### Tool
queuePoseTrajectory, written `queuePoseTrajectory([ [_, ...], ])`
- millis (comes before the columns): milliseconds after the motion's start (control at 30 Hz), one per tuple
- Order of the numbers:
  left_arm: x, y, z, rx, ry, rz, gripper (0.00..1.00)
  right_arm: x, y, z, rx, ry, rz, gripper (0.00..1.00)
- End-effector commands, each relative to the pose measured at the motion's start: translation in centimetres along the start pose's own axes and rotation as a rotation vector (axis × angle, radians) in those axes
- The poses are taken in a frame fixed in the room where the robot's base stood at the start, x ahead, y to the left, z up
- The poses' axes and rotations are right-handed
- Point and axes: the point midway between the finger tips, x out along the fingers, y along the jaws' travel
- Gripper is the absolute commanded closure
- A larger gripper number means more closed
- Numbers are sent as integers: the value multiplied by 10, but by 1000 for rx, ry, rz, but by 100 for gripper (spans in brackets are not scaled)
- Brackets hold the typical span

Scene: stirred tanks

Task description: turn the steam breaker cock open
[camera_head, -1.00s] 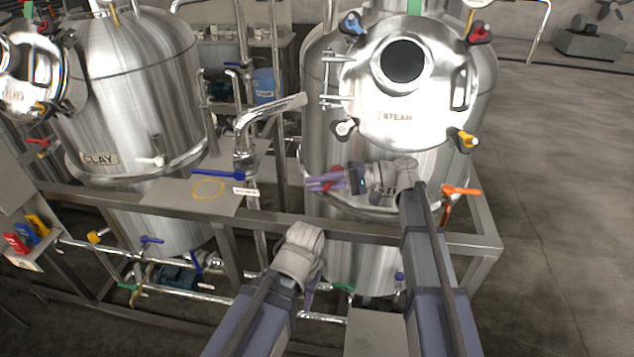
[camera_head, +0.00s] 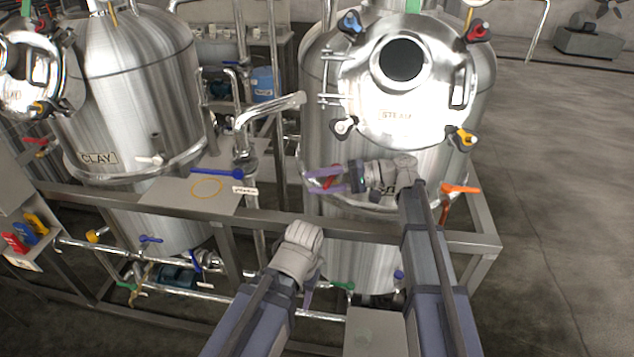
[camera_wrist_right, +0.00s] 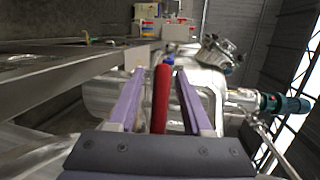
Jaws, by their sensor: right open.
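A red lever handle (camera_head: 331,176) sits on the front of the steam tank (camera_head: 345,247), under its round lid marked STEAM. No readable label confirms it as the steam breaker cock. My right gripper (camera_head: 322,180) comes in from the right and is open, its purple fingers on either side of the red handle. In the right wrist view the red handle (camera_wrist_right: 161,97) runs lengthwise between the open fingers (camera_wrist_right: 160,80), with gaps on both sides. My left gripper (camera_head: 307,299) points down in front of the frame rail; its fingers are mostly hidden behind its arm.
A steel frame rail (camera_head: 375,231) runs across in front of the tanks. An orange lever (camera_head: 460,188) is right of my right wrist. A blue lever (camera_head: 218,173) with a white tag is to the left, above a plate. The clay tank (camera_head: 130,90) stands at the left.

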Motion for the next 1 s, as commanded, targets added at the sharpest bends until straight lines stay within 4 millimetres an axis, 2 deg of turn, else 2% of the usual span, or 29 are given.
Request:
queuePoseTrajectory([
  [300, -10, -1, 1, 0, 0, 0, 50, -49, -1, -1, 0, 3, 0, 50],
  [500, -13, -1, 1, 1, 0, 0, 50, -71, 0, 0, 1, 1, 1, 50],
  [867, -13, -1, 1, 0, 0, 0, 50, -76, 0, 0, 0, -1, 0, 50],
  [1000, -13, -1, 1, 1, 0, 0, 50, -75, 1, 1, 0, -1, 2, 66],
])
